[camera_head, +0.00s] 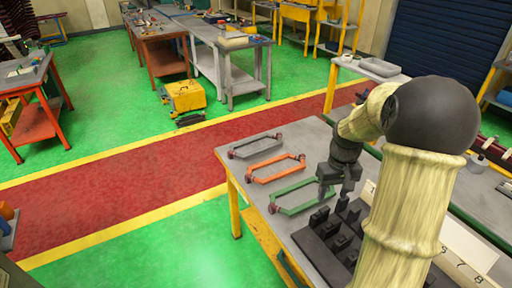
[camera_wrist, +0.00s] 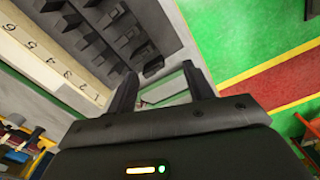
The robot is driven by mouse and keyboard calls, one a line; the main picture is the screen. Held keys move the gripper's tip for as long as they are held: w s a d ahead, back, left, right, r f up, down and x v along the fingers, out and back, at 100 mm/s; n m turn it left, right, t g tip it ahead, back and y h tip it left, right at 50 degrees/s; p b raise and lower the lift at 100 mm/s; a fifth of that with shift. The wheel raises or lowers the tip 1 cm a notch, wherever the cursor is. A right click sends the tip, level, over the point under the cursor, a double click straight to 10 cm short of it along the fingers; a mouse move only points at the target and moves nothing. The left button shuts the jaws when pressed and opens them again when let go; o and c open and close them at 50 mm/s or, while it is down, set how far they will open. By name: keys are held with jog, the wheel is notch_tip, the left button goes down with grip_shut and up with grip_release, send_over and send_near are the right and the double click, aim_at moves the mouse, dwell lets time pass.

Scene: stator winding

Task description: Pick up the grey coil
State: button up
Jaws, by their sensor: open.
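The grey coil (camera_head: 255,146), a long six-sided loop with reddish ends, lies flat near the far edge of the table (camera_head: 232,160). An orange coil (camera_head: 277,168) lies in front of it, and a green coil (camera_head: 296,194) lies nearest. My gripper (camera_head: 335,194) is open and empty, pointing down at the green coil's right end, with the grey coil farther off to the left. In the wrist view, part of the green coil (camera_wrist: 165,100) shows between my open fingers (camera_wrist: 161,78). I cannot make out the grey coil there.
A dark block rack (camera_head: 325,236) stands on the table in front of my gripper; it also shows in the wrist view (camera_wrist: 105,38). A numbered white strip (camera_head: 468,248) lies right of it. Beyond the table's left edge is open green and red floor.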

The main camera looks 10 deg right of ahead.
jog(key=shift+c, duration=0.4)
jog(key=s+a+f+t+b, duration=0.2)
jog(key=s+a, duration=1)
jog(key=a, duration=0.1)
jog(key=shift+s+a+f+t+b, duration=0.2)
jog(key=shift+a+f+t+b, duration=0.1)
